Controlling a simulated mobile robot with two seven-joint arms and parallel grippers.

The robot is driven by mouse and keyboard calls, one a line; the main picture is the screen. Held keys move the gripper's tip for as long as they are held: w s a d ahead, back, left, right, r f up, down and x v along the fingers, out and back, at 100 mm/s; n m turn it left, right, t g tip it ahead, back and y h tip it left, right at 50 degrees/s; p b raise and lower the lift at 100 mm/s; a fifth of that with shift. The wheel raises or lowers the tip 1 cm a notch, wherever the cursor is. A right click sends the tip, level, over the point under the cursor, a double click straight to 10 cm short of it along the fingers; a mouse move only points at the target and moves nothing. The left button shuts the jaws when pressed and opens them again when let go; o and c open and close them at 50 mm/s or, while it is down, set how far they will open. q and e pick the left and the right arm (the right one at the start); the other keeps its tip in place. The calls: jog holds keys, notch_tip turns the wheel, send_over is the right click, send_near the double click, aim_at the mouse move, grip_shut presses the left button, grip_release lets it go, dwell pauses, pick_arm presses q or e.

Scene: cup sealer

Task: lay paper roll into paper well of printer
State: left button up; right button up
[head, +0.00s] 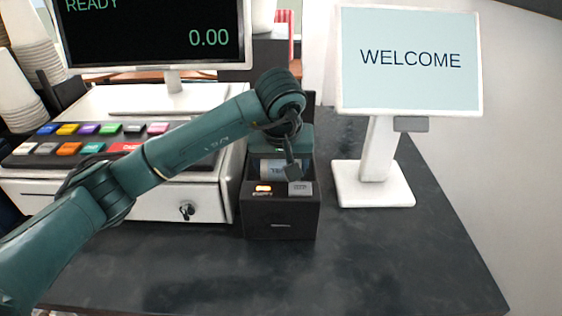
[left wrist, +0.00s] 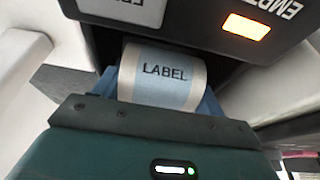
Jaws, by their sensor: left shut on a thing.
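The printer (head: 281,222) is a black box on the counter with an open top. Its front top edge has a lit orange lamp (head: 262,189), also bright in the left wrist view (left wrist: 246,27), and a grey panel (head: 300,188). My left gripper (head: 288,170) points down into the printer's opening from above. In the left wrist view it is shut on the paper roll (left wrist: 165,90), a white roll with a pale blue band reading "LABEL", between blue fingers. The roll is at the paper well, beside the dark printer wall; I cannot tell whether it touches the bottom. My right gripper is not in view.
A white cash register (head: 150,205) with coloured keys stands close left of the printer, under a black screen (head: 150,35). A white "WELCOME" display (head: 410,60) stands on the right. The dark counter (head: 400,260) is clear in front. Stacked cups (head: 35,60) are at far left.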

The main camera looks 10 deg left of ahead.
pick_arm(q)
jog(key=shift+f+b, duration=0.6)
jog(key=shift+f, duration=0.25)
jog(key=shift+f+b, duration=0.7)
jog(key=shift+f, duration=0.4)
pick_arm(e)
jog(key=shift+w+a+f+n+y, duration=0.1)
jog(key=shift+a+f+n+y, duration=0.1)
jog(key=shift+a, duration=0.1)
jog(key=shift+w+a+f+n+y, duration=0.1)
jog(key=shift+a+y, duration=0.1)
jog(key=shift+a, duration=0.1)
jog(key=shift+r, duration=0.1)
pick_arm(q)
jog(key=o, duration=1.2)
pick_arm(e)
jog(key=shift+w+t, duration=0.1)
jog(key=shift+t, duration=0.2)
pick_arm(q)
jog(key=shift+o, duration=0.2)
